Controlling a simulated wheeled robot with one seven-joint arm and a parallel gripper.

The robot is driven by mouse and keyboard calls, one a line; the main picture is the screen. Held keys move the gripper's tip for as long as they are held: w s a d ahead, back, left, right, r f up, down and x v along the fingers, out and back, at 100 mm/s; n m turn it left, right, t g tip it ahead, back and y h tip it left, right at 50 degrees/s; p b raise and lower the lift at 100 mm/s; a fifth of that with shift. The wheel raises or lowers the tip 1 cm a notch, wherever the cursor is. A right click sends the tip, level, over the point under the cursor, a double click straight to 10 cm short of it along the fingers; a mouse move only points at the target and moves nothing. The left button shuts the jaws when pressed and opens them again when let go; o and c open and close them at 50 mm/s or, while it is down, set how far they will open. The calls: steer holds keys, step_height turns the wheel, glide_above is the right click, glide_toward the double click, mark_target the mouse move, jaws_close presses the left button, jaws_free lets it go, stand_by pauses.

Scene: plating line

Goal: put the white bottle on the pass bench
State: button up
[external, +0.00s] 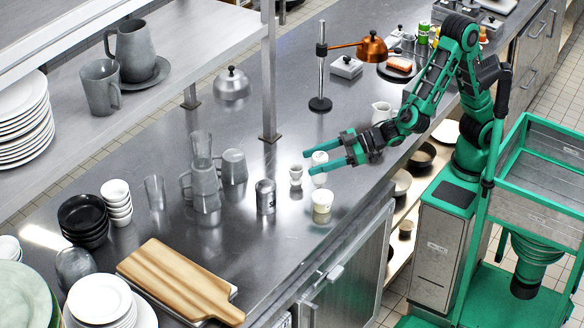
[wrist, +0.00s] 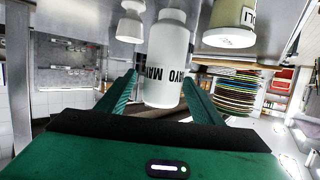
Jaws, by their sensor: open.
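The white bottle (wrist: 166,50) with black MAYO lettering stands on the steel counter, inverted in the wrist view. In the external view the bottle (external: 320,157) is partly hidden by my green fingers. My gripper (external: 308,161) is open, its fingers on either side of the bottle. The wrist view shows my gripper (wrist: 160,80) with gaps beside the bottle and no clear grip. The bottle appears to stand on the steel counter (external: 345,215); I cannot tell which surface is the pass bench.
A small white cup (external: 296,175) and a cream tub (external: 322,201) stand close to the bottle. A metal canister (external: 265,197), glasses and a wooden board (external: 180,280) are to the left. A shelf post (external: 268,75) stands behind. Counter around the dark stand (external: 320,103) is fairly clear.

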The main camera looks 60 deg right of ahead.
steer(key=x, duration=0.3)
steer(key=shift+c, duration=0.3)
steer(key=c, duration=0.8)
steer(key=shift+o, duration=0.2)
steer(key=shift+r, duration=0.1)
